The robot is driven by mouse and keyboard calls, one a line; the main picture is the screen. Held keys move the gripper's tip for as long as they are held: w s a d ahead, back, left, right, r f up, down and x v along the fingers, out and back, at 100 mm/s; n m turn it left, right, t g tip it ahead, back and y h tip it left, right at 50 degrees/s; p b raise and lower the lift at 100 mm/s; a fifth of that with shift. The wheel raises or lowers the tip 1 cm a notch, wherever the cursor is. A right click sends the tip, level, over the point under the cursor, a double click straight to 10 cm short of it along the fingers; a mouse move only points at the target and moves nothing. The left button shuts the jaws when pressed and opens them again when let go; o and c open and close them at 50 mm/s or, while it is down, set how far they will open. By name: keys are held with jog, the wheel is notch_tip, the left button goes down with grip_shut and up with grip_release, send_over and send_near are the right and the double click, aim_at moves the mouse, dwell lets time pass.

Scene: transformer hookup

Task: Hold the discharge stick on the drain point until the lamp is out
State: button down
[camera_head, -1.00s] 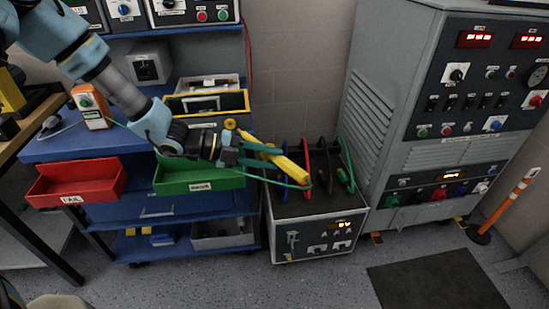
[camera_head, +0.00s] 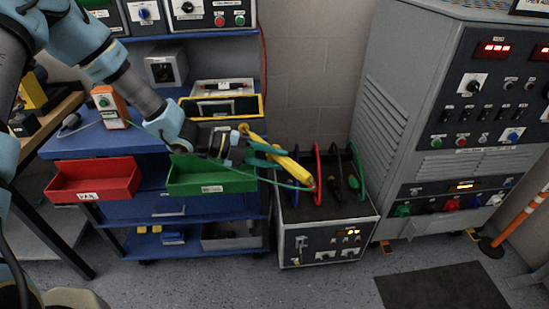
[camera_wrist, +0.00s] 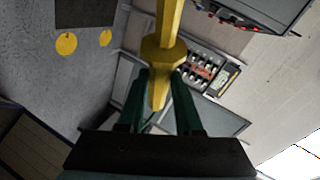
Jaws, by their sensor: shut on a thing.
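The yellow discharge stick (camera_head: 290,164) is in my gripper (camera_head: 268,156), whose green fingers are shut on it. In the wrist view the stick (camera_wrist: 166,35) runs up from between the fingers (camera_wrist: 161,100). In the head view the stick slopes down to the right. Its lower tip overlaps the top of the grey-black box (camera_head: 325,210), near the red cable. I cannot tell whether the tip touches a drain point. A small amber display (camera_head: 353,233) glows on the box's front; I cannot make out a separate lamp.
Red, black and green cables (camera_head: 358,170) loop up from the box. A blue cart (camera_head: 130,140) with a red bin (camera_head: 92,182) and a green bin (camera_head: 208,180) stands left. A tall grey cabinet (camera_head: 385,110) stands right. A dark mat (camera_head: 440,287) lies on clear floor.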

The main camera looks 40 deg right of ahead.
aim_at(291, 170)
jog(key=shift+w+d, duration=0.15)
jog(key=shift+w, duration=0.45)
dwell(0.7)
jog(key=shift+s, duration=0.1)
dwell(1.3)
jog(key=shift+s+a+r+b, duration=0.15)
jog(key=shift+s+b, duration=0.3)
jog(key=shift+s, duration=0.65)
jog(key=shift+s+a+r+b, duration=0.1)
jog(key=shift+s+a+b, duration=0.3)
jog(key=shift+s, duration=0.75)
jog(key=shift+s+a+r+b, duration=0.1)
jog(key=shift+s+b, duration=0.45)
jog(key=shift+s, duration=0.55)
jog(key=shift+w, duration=0.1)
